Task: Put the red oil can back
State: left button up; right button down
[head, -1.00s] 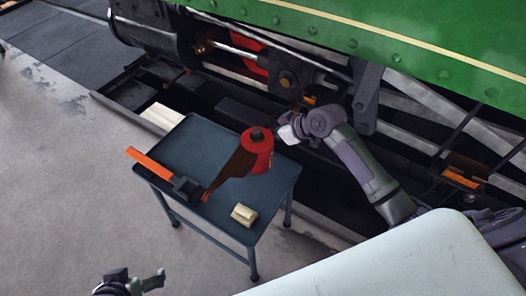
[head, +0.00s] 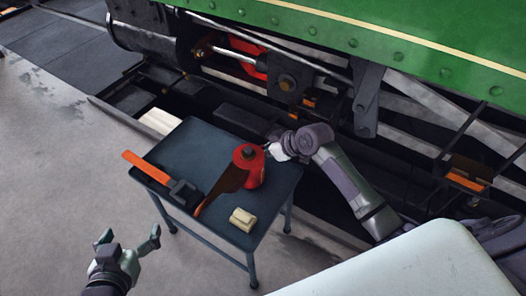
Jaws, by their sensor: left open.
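A cream block (head: 243,219) lies near the front edge. The green locomotive (head: 400,45) with its rods stands behind. Floor to the left is clear.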

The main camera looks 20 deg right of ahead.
jog(key=c, duration=1.2)
grip_release()
jog(key=shift+f, duration=0.1)
jog(key=shift+c, duration=0.2)
